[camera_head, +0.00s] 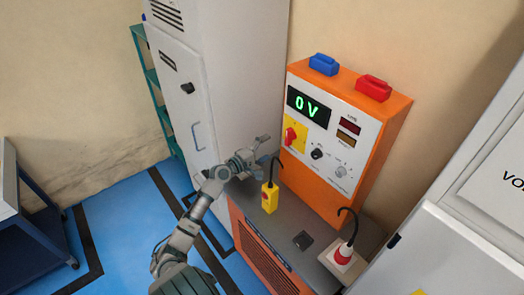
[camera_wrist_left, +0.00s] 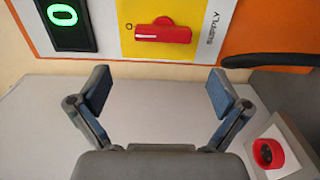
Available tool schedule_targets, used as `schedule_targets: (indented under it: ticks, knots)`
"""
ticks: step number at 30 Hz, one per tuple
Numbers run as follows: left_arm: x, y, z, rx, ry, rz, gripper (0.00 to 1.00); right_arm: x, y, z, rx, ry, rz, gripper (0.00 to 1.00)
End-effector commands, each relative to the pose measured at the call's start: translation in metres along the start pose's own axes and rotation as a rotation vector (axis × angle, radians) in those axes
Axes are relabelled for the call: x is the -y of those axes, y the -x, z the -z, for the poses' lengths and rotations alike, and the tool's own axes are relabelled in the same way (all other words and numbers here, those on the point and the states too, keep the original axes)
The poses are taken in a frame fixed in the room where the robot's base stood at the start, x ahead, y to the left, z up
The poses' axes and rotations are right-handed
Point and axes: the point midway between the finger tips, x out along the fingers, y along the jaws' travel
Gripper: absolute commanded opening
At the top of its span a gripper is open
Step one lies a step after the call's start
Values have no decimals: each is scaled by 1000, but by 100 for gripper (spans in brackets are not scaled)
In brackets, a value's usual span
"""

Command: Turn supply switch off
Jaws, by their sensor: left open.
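The supply switch (camera_head: 291,135) is a red handle on a yellow plate, on the white front panel of an orange cabinet. In the left wrist view the red handle (camera_wrist_left: 163,33) lies lengthwise across the picture, with a small "O" mark off its left end and a sideways "SUPPLY" label to its right. My left gripper (camera_head: 263,149) is to the left of the switch in the head view, apart from it. Its two fingers (camera_wrist_left: 160,92) are spread with nothing between them, and the handle is beyond the fingertips. My right gripper is not in view.
A green display (camera_head: 307,106) reads "0 V" above the switch. Knobs (camera_head: 317,154) sit to its right. A yellow box (camera_head: 269,197) with a black hook stands near my left gripper, and a red-and-white one (camera_head: 342,257) stands farther right. A grey cabinet (camera_head: 235,70) rises behind the arm.

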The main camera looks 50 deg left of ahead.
Motion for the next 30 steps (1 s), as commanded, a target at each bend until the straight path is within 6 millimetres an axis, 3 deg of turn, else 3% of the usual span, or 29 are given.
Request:
schedule_targets:
  ticks: [7, 25, 28, 30]
  knots:
    - [0, 24, 0, 0, -2, 0, 100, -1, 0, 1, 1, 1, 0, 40]
    - [2, 25, 0, 2, -4, 3, 100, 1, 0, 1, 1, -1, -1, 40]
    - [15, 25, -13, 24, -37, 37, 100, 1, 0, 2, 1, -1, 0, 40]
    - [37, 25, -35, 64, -99, 94, 100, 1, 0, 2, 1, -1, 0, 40]
